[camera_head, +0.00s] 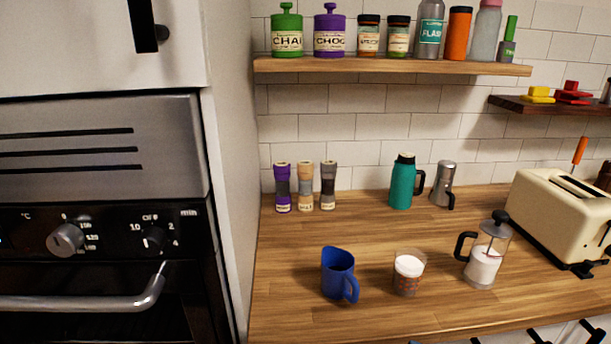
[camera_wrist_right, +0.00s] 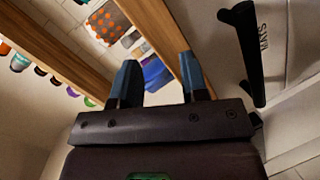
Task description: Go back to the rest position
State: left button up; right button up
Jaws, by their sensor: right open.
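My right gripper (camera_wrist_right: 159,66) shows in the right wrist view. Its two dark blue fingers are apart, with nothing held between them. The blue mug (camera_wrist_right: 155,72) shows behind the gap between the fingers, at a distance. My left gripper is in neither view. In the head view neither arm shows. There the blue mug (camera_head: 338,275) stands upright on the wooden counter (camera_head: 300,318), left of a patterned glass (camera_head: 408,278) with white contents.
A French press (camera_head: 484,258) and a cream toaster (camera_head: 566,222) stand on the right of the counter. Several jars and bottles line the upper shelf (camera_head: 390,66). An oven (camera_head: 95,220) fills the left. In the right wrist view a black handle (camera_wrist_right: 243,52) is right of the fingers.

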jog(key=s+d+f+m+g, duration=0.1)
jog(key=s+d+f+m, duration=0.3)
jog(key=s+f+m, duration=0.2)
jog(key=s+d+f+m+g, duration=0.2)
jog(key=s+f+m, duration=0.4)
jog(key=s, duration=0.3)
jog(key=shift+d+f, duration=0.8)
jog(key=shift+d, duration=0.1)
jog(key=shift+w, duration=0.1)
